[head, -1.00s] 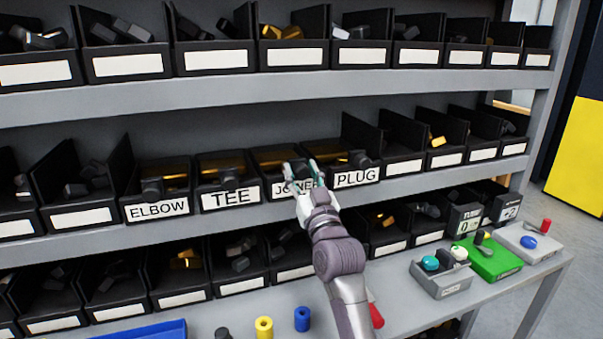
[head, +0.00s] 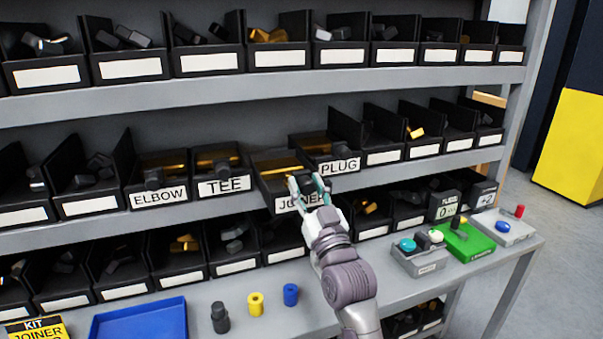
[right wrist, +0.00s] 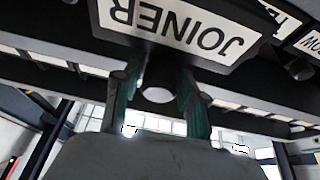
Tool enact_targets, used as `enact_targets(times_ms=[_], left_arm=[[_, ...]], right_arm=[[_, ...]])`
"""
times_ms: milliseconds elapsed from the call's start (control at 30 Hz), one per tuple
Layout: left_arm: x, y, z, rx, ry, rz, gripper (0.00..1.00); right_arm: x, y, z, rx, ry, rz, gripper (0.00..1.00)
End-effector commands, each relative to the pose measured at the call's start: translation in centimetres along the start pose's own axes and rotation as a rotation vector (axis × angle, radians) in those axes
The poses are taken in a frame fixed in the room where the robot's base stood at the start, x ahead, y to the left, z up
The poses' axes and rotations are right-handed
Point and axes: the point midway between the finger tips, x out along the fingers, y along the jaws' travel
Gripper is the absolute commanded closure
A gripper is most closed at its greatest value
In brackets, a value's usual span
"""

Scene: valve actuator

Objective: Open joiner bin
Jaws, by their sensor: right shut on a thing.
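The joiner bin (head: 283,203) is a black bin with a white JOINER label on the middle shelf. It sticks out forward of the tee bin (head: 224,187) and the plug bin (head: 340,165). Yellow shows inside it. My right gripper (head: 309,184) is at the front of the joiner bin, partly covering the label. In the right wrist view, the fingers are on either side of a round knob (right wrist: 158,94) under the JOINER label (right wrist: 180,24), shut on it. My left gripper is out of view.
The elbow bin (head: 160,197) stands left of the tee bin. On the ledge below are a blue tray (head: 138,322), a yellow cylinder (head: 255,303), a blue cylinder (head: 291,294), a grey button box (head: 420,262) and a green block (head: 462,240).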

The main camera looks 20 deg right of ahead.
Motion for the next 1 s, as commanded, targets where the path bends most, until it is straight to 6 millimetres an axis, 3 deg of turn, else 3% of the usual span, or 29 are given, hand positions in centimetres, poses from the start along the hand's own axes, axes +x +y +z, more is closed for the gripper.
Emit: enact_targets(times_ms=[167,367,400,500,833,1000], left_arm=[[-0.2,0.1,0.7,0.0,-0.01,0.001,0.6],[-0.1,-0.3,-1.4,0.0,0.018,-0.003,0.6],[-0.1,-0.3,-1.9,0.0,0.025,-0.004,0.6],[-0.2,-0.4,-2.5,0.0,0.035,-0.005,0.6],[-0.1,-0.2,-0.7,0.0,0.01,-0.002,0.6],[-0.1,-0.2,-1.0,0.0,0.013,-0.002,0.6]], right_arm=[[-0.4,0.0,-0.5,-0.001,0.008,0.0,1.0],[-0.4,0.0,-0.5,0.0,0.009,0.0,1.0],[-0.4,0.0,-0.5,0.0,0.009,0.0,0.57],[-0.4,0.0,-0.5,0.0,0.009,0.0,0.41],[-0.5,0.0,-0.5,0.0,0.008,0.0,0.4],[-2.4,0.0,-0.3,0.0,0.006,0.0,0.4]])
